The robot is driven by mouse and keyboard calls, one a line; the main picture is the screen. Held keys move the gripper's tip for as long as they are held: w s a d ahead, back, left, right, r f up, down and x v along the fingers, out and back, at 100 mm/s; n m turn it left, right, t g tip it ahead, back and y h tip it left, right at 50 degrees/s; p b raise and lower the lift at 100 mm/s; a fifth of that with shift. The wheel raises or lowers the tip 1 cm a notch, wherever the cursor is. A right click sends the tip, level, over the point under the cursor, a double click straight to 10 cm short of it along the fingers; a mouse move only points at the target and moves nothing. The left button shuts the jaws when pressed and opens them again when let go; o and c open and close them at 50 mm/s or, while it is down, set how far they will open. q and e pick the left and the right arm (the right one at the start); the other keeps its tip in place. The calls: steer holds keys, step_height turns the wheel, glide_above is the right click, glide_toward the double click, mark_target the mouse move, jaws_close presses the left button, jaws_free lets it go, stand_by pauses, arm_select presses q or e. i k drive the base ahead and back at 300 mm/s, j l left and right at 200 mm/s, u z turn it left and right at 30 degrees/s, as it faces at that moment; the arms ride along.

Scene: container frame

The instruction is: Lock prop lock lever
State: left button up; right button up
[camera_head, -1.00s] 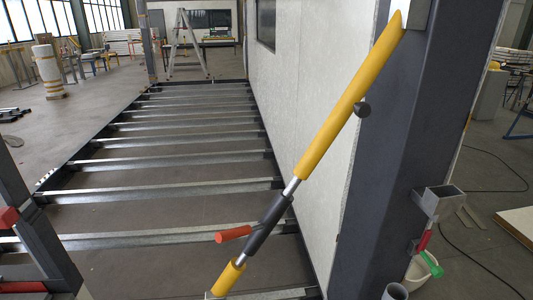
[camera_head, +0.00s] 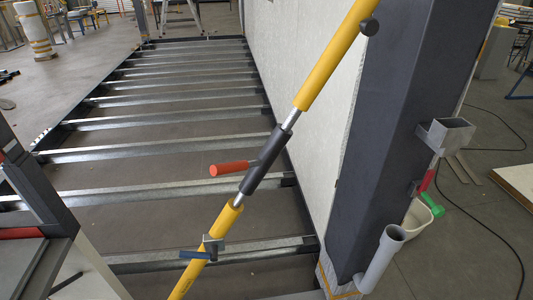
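A yellow diagonal prop (camera_head: 335,58) runs from the upper right down to the bottom edge of the head view. Its middle has bare metal rods and a dark sleeve (camera_head: 265,160). A lever with a red grip (camera_head: 228,170) sticks out to the left from the sleeve. Lower down, a small grey clamp with a blue-grey lever (camera_head: 195,255) sits on the lower yellow tube, the lever pointing left. Which of the two is the lock lever I cannot tell. Neither of my grippers is in view.
A dark post (camera_head: 400,130) stands right of the prop, carrying a square bracket (camera_head: 446,135) and a grey pipe (camera_head: 381,258). A white wall panel (camera_head: 300,130) is behind the prop. Metal cross beams (camera_head: 150,150) span the floor frame.

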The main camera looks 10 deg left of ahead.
mark_target(212, 255)
steer(key=u, duration=1.05)
